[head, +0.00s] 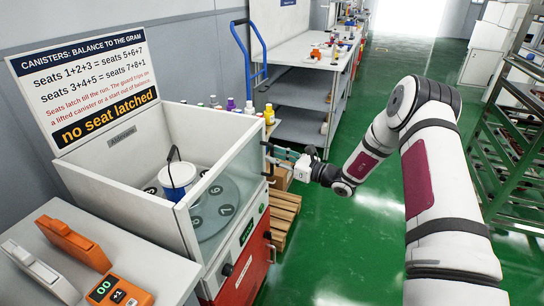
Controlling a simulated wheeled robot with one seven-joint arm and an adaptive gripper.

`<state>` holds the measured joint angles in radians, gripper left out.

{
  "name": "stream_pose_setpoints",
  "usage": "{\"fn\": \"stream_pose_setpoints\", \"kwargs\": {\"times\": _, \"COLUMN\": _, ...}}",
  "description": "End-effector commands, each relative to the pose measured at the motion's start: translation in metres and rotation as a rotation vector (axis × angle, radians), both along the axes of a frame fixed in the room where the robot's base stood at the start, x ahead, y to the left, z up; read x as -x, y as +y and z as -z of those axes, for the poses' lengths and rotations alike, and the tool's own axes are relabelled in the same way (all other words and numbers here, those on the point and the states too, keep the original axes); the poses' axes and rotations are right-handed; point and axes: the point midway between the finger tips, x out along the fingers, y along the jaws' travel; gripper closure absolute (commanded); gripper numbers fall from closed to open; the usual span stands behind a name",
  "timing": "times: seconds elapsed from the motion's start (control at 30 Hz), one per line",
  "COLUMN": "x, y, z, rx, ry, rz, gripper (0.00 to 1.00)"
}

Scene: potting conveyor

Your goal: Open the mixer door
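The mixer (125,198) is a white open-topped box on a red base, at left in the head view. Its door is a clear glass panel (236,180) on the side facing the aisle. It appears to stand closed across that side. My gripper (271,156) is at the far end of the glass, beside its edge, where a dark upright part shows. I cannot tell whether the fingers touch this part or how far apart they are. Inside, a white and blue canister (177,180) with a dark handle stands on a numbered grey turntable (225,196).
A sign (83,83) above the mixer reads "no seat latched". A counter (140,262) with orange devices is at front left. A pallet (284,212) lies just beyond the mixer. Shelving (510,130) stands at right. The green floor (335,235) between is clear.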

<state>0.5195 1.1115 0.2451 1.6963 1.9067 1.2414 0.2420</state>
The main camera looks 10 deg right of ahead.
Motion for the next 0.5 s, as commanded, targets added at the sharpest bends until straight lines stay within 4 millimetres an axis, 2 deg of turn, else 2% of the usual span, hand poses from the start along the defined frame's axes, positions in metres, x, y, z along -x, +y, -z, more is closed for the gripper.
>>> {"fn": "stream_pose_setpoints", "kwargs": {"times": 0.2, "x": -0.013, "y": 0.013, "z": 0.000, "rx": 0.000, "ry": 0.001, "rz": 0.000, "gripper": 0.69}}
{"fn": "stream_pose_setpoints", "kwargs": {"times": 0.5, "x": -0.015, "y": 0.014, "z": 0.000, "rx": 0.000, "ry": 0.001, "rz": 0.000, "gripper": 0.69}}
